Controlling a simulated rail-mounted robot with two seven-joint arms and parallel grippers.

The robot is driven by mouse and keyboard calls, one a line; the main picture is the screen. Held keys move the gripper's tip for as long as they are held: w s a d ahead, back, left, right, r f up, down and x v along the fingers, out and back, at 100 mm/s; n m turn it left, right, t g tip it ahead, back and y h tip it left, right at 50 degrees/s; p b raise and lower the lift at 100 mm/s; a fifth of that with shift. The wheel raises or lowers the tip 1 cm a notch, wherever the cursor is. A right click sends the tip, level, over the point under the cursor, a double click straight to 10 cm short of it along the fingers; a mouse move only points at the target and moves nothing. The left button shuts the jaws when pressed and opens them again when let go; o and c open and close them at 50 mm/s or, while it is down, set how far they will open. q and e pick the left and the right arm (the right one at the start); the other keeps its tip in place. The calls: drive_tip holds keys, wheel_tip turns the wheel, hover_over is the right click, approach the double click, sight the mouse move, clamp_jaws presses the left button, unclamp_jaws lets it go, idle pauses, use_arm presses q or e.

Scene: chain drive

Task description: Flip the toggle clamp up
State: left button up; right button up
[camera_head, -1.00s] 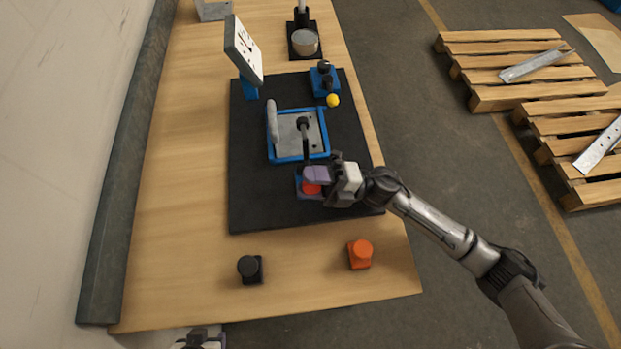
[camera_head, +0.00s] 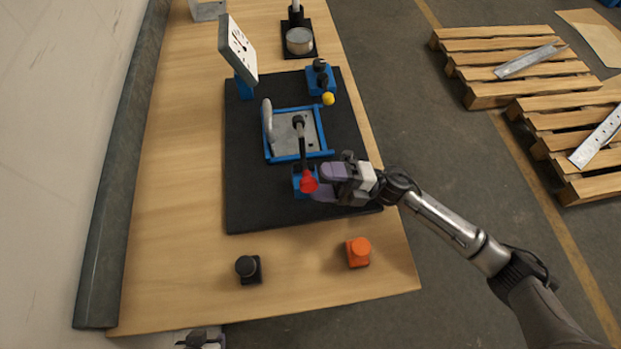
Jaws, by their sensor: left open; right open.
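A black lever (camera_head: 303,150) with a red tip (camera_head: 309,182) runs from the blue-framed grey plate (camera_head: 281,137) toward the front of the black mat; it looks like the toggle clamp's handle. A blue block (camera_head: 297,181) shows beside the red tip. My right gripper (camera_head: 323,184) is open, its two purple fingers pointing left, just right of the red tip. The tip lies at the mouth of the fingers; whether they touch it I cannot tell. My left gripper (camera_head: 203,338) is only partly in view at the bottom edge, away from the mat, open.
A black button (camera_head: 247,268) and an orange button (camera_head: 358,251) stand on the wooden table before the mat (camera_head: 255,210). A yellow ball (camera_head: 328,98) on a blue mount and a tilted white panel (camera_head: 238,50) stand farther back. The table's left side is clear.

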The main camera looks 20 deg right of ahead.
drive_tip(key=v, duration=1)
drive_tip(key=shift+b, duration=0.3)
